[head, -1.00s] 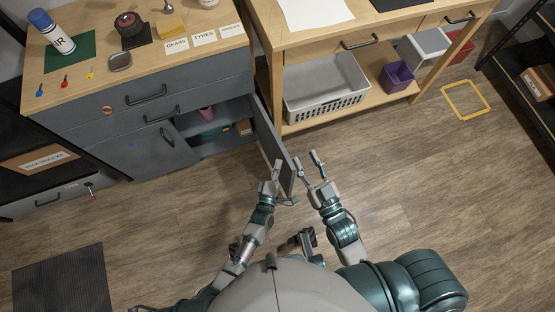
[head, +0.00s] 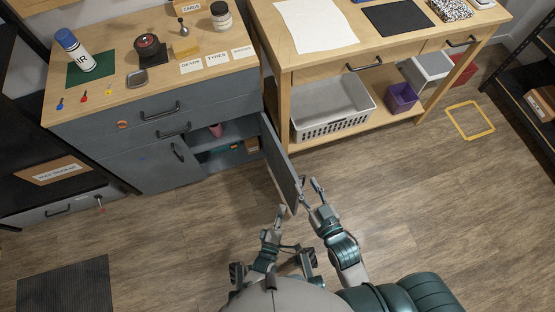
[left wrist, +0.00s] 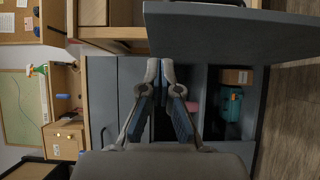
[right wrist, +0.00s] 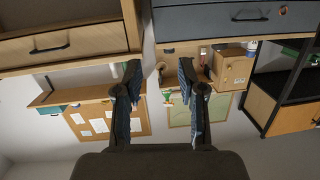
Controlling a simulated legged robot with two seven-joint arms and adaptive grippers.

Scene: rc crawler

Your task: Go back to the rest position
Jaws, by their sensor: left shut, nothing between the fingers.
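My left gripper (head: 281,212) is low in the head view, in front of the open grey cabinet door (head: 282,165) and apart from it. In the left wrist view its fingertips (left wrist: 160,70) are together with nothing between them. My right gripper (head: 310,188) is just right of the door's free edge in the head view. I cannot tell whether it touches the door. In the right wrist view its fingers (right wrist: 158,75) stand apart and hold nothing.
The open cabinet (head: 225,140) holds a pink item and a teal item (left wrist: 231,104). A workbench (head: 375,60) has a grey basket (head: 335,125) and a purple bin (head: 401,98) on its lower shelf.

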